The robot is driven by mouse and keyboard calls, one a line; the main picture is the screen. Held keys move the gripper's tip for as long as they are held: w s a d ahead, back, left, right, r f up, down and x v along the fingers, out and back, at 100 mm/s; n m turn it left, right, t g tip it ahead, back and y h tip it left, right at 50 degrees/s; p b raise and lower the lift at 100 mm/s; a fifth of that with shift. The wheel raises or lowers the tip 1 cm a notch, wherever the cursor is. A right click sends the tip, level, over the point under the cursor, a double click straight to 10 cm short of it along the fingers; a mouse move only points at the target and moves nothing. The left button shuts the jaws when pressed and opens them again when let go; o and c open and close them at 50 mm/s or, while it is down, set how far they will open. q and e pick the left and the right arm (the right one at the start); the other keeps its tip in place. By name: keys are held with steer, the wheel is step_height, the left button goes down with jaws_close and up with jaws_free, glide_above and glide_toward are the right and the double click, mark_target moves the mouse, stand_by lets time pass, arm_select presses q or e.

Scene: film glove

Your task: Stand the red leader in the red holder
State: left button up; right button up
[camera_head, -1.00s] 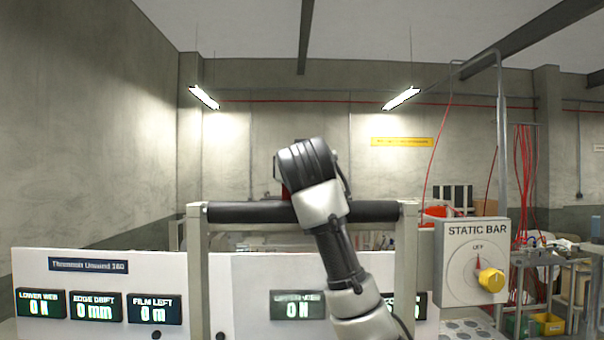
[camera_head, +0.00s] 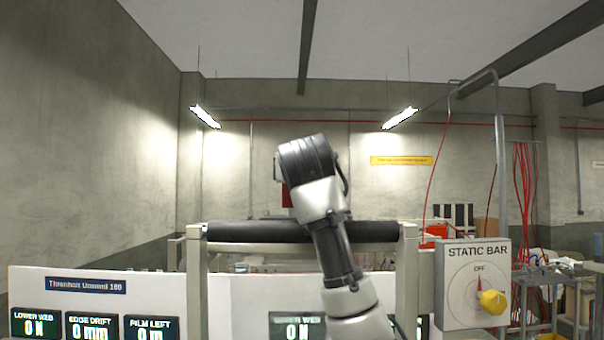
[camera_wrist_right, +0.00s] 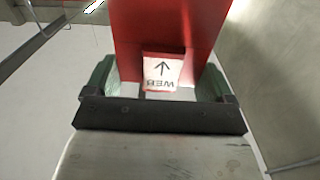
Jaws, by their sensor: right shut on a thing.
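My right gripper (camera_wrist_right: 160,85) is shut on the red leader (camera_wrist_right: 190,28), a flat red piece between the two greenish fingers in the right wrist view. A white label (camera_wrist_right: 162,71) with an arrow and "WEB" is on it. In the head view my right arm rises in front of the black roller, and a small strip of the red leader (camera_head: 286,195) shows left of the wrist; the fingers are hidden there. The leader is in the air above roller height. I cannot pick out the red holder in either view. My left gripper is not in view.
A black roller (camera_head: 255,232) spans two grey posts behind my arm. A white display panel (camera_head: 140,285) stands at the lower left. A static bar box (camera_head: 455,300) with a yellow knob (camera_head: 493,302) is at the right. Shelving and red cables are behind it.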

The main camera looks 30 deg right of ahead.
steer(key=shift+w+d, duration=0.1)
steer(key=shift+w, duration=0.05)
steer(key=shift+r, duration=1.5)
steer(key=shift+f, duration=0.1)
